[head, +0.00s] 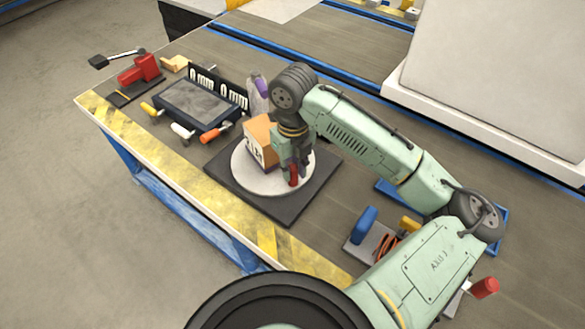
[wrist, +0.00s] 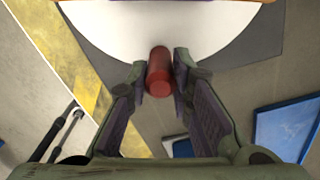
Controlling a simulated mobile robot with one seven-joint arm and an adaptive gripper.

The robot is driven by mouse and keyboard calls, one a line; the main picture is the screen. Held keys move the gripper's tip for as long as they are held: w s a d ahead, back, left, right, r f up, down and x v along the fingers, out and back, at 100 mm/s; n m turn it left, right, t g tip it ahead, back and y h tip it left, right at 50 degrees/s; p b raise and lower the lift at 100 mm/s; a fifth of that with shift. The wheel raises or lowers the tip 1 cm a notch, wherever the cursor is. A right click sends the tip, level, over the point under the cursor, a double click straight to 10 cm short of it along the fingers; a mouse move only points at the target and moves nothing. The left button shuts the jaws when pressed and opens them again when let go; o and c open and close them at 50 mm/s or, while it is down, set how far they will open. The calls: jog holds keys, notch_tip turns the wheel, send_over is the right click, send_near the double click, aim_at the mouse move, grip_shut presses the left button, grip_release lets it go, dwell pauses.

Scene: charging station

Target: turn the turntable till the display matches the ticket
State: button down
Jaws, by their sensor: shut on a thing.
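The turntable is a pale round disc (head: 244,182) on a dark square base (head: 222,169), in the middle of the bench. A red peg (head: 293,175) stands at its near right rim; it also shows in the wrist view (wrist: 159,72). My gripper (wrist: 160,78) is shut on the red peg, one finger on each side. An orange and white box (head: 262,136) with dark marks on its near face sits on the disc, partly behind my gripper. Displays reading "0 mm" (head: 202,80) and "0 mm" (head: 234,95) stand behind a grey-topped device. I cannot make out a ticket.
A dark device (head: 195,103) with coloured handles stands left of the turntable. A red clamp (head: 138,69) lies at the far left. A blue-handled tool (head: 363,224) is to the right. A yellow-striped edge (head: 170,165) borders the bench.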

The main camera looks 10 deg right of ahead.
dwell(0.4)
jog(key=c, duration=1.4)
grip_release()
jog(key=shift+r, duration=0.1)
notch_tip(320, 180, up, 12)
jog(key=shift+f, duration=0.1)
